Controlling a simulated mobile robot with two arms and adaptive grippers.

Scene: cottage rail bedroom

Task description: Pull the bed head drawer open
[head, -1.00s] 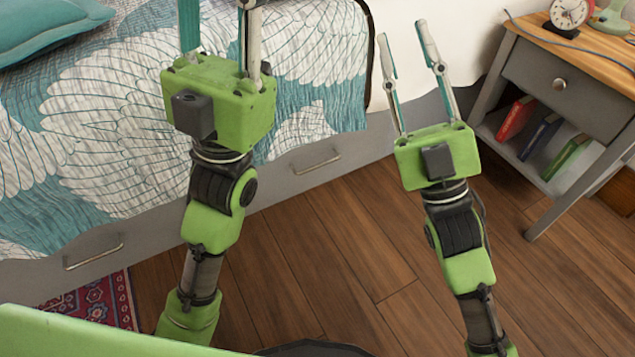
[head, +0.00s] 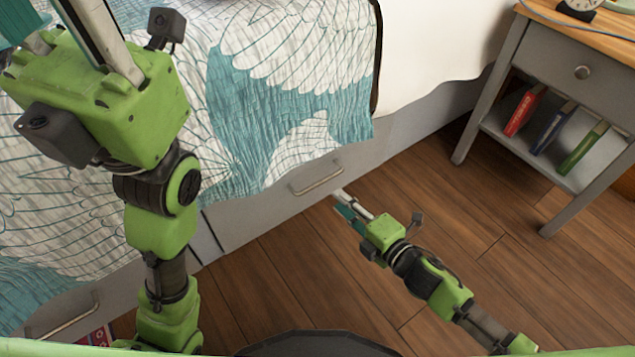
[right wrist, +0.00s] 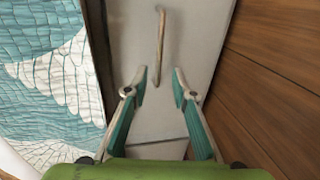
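The bed head drawer (head: 372,176) is a grey front under the bed, with a pale bar handle (head: 317,179). It looks shut. In the right wrist view the handle (right wrist: 160,48) lies ahead of the fingertips, lined up with the gap between them. My right gripper (head: 343,203) is open and empty, close to the drawer front, just below and right of the handle in the head view. Its spread fingers also show in the right wrist view (right wrist: 159,82). My left gripper (head: 62,28) is over the bed at the upper left, fingers apart, tips out of frame.
A second drawer handle (head: 62,316) is at the lower left, near a red rug (head: 96,338). The grey nightstand (head: 490,92) with books on its shelf stands at the right. Wooden floor (head: 440,215) in front of the drawer is clear. A patterned bedspread (head: 290,90) hangs above the drawer.

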